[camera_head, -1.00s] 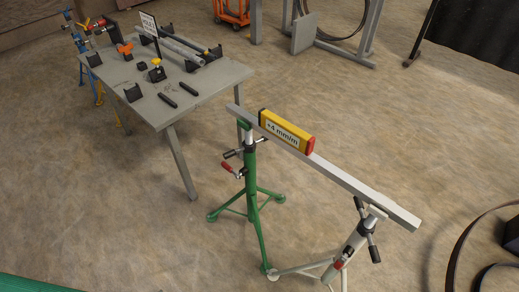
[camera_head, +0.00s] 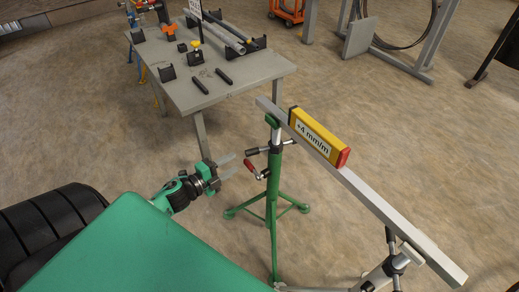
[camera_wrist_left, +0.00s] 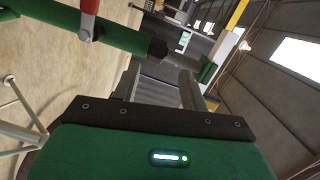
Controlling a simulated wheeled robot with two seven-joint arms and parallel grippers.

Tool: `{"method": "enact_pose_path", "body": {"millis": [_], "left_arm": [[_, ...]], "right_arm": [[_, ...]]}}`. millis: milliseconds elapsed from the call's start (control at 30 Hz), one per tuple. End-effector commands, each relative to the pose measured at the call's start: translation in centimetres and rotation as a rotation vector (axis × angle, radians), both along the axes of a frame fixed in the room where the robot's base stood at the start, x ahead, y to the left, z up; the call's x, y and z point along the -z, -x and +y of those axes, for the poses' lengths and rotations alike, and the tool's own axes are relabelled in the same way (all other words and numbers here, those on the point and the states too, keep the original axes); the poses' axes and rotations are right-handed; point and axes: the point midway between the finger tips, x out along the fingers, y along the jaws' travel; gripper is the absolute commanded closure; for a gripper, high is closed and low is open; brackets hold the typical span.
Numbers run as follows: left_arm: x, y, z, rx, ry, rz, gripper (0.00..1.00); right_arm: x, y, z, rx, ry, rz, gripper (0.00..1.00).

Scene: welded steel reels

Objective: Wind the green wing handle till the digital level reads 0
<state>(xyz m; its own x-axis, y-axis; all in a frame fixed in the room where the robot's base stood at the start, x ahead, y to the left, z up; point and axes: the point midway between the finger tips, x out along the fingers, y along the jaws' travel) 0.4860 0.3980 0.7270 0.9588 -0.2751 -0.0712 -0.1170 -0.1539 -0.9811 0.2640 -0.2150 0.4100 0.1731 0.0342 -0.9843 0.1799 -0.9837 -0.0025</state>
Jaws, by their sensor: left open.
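The green stand (camera_head: 272,195) carries a dark wing handle (camera_head: 254,151) on its post, just above a crank with a red grip (camera_head: 250,168). The yellow digital level (camera_head: 318,139) lies on a grey bar (camera_head: 385,210) and reads +4 mm/m. My left gripper (camera_head: 236,164) is open and empty, a little left of the wing handle and crank, apart from both. In the left wrist view its fingers (camera_wrist_left: 160,84) are spread, with a green tube (camera_wrist_left: 115,34) and a red part above them. My right gripper is not in view.
A grey stand (camera_head: 382,275) with its own dark handle holds the bar's near end. A work table (camera_head: 250,70) with clamps, pipes and black rods stands at the back left. The floor between table and green stand is open.

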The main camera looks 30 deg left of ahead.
Motion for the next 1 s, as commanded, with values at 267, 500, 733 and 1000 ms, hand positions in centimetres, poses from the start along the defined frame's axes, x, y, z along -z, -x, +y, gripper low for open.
{"method": "enact_pose_path", "body": {"millis": [267, 500, 733, 1000], "left_arm": [[0.2, -4.4, -1.2, -0.001, 0.0, -0.002, 0.56], [0.5, -8.0, -2.2, -0.001, 0.0, -0.001, 0.56], [0.8, -10.3, -2.9, -0.002, 0.001, 0.0, 0.56], [0.9, -11.1, -3.2, -0.001, 0.002, 0.002, 0.56]], "right_arm": [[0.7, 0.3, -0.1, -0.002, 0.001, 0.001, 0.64], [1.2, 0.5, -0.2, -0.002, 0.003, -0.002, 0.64], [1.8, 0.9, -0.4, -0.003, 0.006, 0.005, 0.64], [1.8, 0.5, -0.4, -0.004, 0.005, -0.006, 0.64]]}}
